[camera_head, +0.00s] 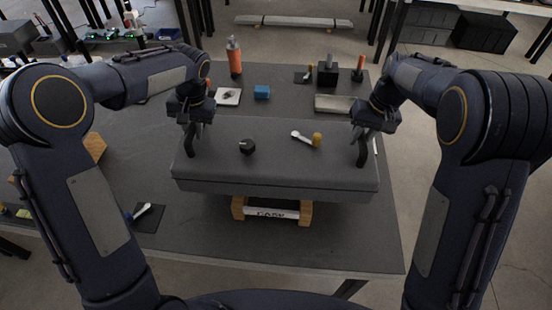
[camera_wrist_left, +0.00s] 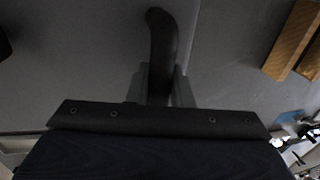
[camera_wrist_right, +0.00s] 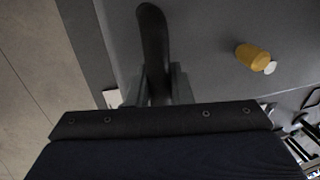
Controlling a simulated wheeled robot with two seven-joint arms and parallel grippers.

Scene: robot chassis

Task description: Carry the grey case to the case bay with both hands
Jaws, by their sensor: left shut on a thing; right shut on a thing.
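The grey case (camera_head: 280,172) is a wide flat box, roughly level, in the middle of the head view. A dark handle stands at each end of its top. My left gripper (camera_head: 193,132) is shut on the left handle (camera_wrist_left: 162,50). My right gripper (camera_head: 362,132) is shut on the right handle (camera_wrist_right: 152,40). Wooden blocks (camera_head: 238,208) with a white label strip (camera_head: 271,210), apparently reading "CASE", show below its near edge. The case hides most of them, and I cannot tell whether it touches them.
A black knob (camera_head: 247,147), a white tool (camera_head: 301,137) and a yellow cylinder (camera_head: 317,140) appear on the case top. An orange bottle (camera_head: 235,58), blue block (camera_head: 262,92) and grey tray (camera_head: 334,103) stand behind. The table (camera_head: 350,235) is bare at front right.

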